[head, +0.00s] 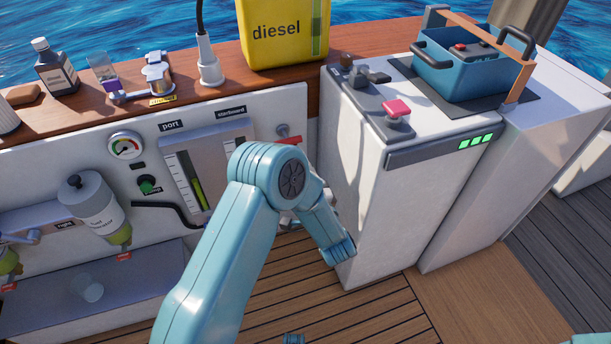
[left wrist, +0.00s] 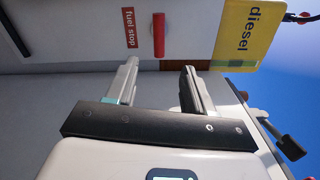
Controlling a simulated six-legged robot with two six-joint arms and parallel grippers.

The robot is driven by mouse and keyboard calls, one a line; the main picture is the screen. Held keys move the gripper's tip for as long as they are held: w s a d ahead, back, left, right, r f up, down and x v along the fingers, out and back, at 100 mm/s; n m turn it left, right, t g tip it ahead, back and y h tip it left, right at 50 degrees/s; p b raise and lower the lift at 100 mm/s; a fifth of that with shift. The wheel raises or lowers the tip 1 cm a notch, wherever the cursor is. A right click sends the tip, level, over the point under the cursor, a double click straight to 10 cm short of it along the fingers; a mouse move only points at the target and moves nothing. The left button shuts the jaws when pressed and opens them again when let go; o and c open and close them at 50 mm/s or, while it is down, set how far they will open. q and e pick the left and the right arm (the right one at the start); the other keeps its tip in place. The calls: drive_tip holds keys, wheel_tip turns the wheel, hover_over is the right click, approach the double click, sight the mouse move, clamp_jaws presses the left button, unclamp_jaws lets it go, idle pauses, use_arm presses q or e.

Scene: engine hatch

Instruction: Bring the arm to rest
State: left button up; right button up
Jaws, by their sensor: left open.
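My left arm comes in from the bottom and bends over in the middle of the head view, hiding most of its gripper. In the left wrist view my left gripper (left wrist: 161,68) is open and its two fingers stand apart with nothing between them. A red fuel stop handle (left wrist: 158,36) lies beyond the fingertips, roughly in line with the gap, and appears apart from them. The handle also shows in the head view (head: 283,131), just above my arm's elbow. My right gripper is not in view.
A yellow diesel can (head: 285,30) and a dark bottle (head: 55,68) stand on the wooden ledge. The white console (head: 350,150) with a red-topped lever (head: 397,112) and a blue toolbox (head: 465,72) stands right of my arm. The wooden deck (head: 370,310) is open in front.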

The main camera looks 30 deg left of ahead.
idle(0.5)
use_arm(q)
wheel_tip(320, 180, down, 6)
drive_tip(key=s+a+h, duration=0.2)
drive_tip(key=s+h, duration=0.1)
drive_tip(key=s+d+f+n+g+h, duration=0.3)
drive_tip(key=s+d+f+g+h, duration=0.1)
drive_tip(key=s+d+f+h, duration=0.5)
drive_tip(key=s+d+f+n+g+h, duration=0.25)
drive_tip(key=s+d+n+g, duration=0.2)
drive_tip(key=s, duration=0.35)
drive_tip(key=s+d+f+n+g+h, duration=0.2)
drive_tip(key=s+d+n+g+h, duration=0.1)
drive_tip(key=s+d+n, duration=0.3)
wheel_tip(320, 180, up, 25)
drive_tip(key=s+m+p, duration=0.1)
drive_tip(key=p, duration=2.3)
drive_tip(key=shift+a+f, duration=0.15)
drive_tip(key=shift+a, duration=0.05)
